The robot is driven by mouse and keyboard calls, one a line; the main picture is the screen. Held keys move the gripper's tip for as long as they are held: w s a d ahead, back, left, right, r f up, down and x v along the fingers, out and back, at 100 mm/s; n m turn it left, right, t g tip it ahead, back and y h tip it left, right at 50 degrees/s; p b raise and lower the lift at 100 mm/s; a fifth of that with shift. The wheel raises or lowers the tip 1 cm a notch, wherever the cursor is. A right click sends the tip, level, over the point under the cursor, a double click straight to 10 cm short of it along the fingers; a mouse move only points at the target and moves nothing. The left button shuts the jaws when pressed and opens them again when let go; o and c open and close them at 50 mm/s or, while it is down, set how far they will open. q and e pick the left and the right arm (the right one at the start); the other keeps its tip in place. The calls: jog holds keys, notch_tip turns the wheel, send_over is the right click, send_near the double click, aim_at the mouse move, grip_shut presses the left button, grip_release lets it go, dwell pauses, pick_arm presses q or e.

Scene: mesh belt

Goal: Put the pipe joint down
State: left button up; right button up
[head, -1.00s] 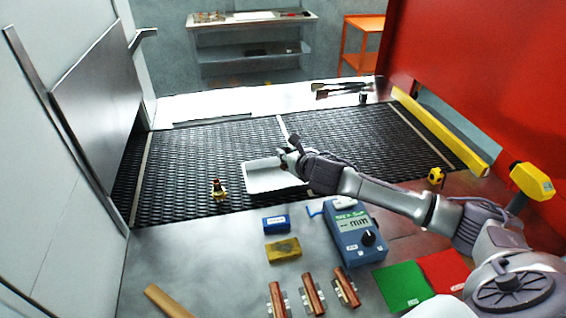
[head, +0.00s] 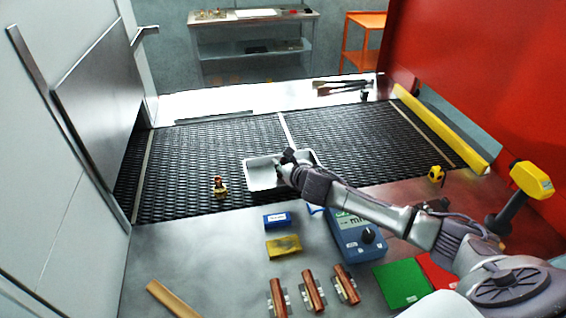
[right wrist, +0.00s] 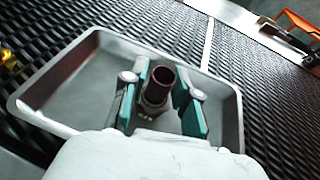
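The pipe joint (right wrist: 160,84) is a dark copper-brown tube on a grey fitting. In the head view my right gripper (head: 286,164) is at the tray (head: 258,160), which lies on the mesh belt; the joint is hard to make out there. My left gripper is not in view.
A small brass fitting (head: 220,187) stands on the belt (head: 185,165) left of the tray. Blue (head: 277,220) and yellow (head: 284,247) blocks, a blue meter (head: 360,240) and several copper tubes lie on the front table. The belt's left part is mostly clear.

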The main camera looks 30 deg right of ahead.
jog(key=shift+o, duration=0.8)
jog(key=shift+r, duration=0.2)
jog(key=b+v, duration=0.1)
jog(key=v, duration=1.1)
